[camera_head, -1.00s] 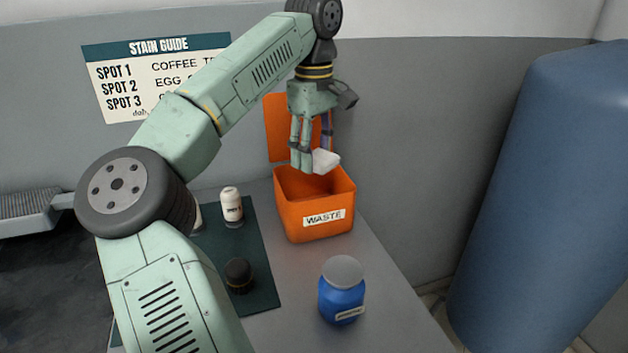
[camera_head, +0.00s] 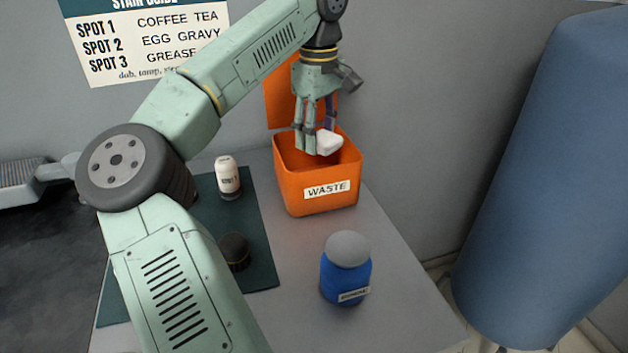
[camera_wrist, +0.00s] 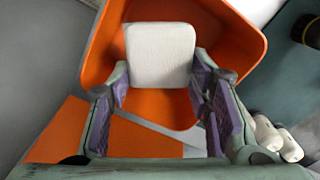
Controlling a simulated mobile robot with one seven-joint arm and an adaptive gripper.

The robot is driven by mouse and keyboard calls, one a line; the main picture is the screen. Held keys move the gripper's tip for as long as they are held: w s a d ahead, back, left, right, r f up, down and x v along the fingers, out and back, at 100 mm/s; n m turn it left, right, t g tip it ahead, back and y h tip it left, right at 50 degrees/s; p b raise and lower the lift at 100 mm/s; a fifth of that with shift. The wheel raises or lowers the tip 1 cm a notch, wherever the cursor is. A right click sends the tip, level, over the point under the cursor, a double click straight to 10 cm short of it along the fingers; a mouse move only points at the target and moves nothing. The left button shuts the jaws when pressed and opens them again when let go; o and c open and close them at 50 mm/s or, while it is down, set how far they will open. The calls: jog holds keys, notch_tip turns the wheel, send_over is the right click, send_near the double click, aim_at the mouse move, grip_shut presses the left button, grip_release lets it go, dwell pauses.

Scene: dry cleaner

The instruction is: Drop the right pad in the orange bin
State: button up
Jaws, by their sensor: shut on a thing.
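A white pad (camera_head: 328,142) is held in my gripper (camera_head: 318,140), over the open mouth of the orange bin (camera_head: 318,193) labelled WASTE. In the wrist view the pad (camera_wrist: 161,55) sits between the purple-lined fingers of my gripper (camera_wrist: 165,95), with the orange inside of the bin (camera_wrist: 228,50) around and below it. In the head view the pad's lower edge is about level with the bin's rim. The bin's lid is tipped up behind it, partly hidden by my gripper.
A blue jar with a grey lid (camera_head: 345,270) stands in front of the bin. A white bottle (camera_head: 228,178) and a dark round brush or cap (camera_head: 234,250) stand on a dark green mat (camera_head: 262,262). A big blue cylinder (camera_head: 545,190) is at the right.

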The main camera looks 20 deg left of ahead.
jog(key=o, duration=1.3)
notch_tip(320, 180, up, 8)
jog(key=shift+f, duration=0.25)
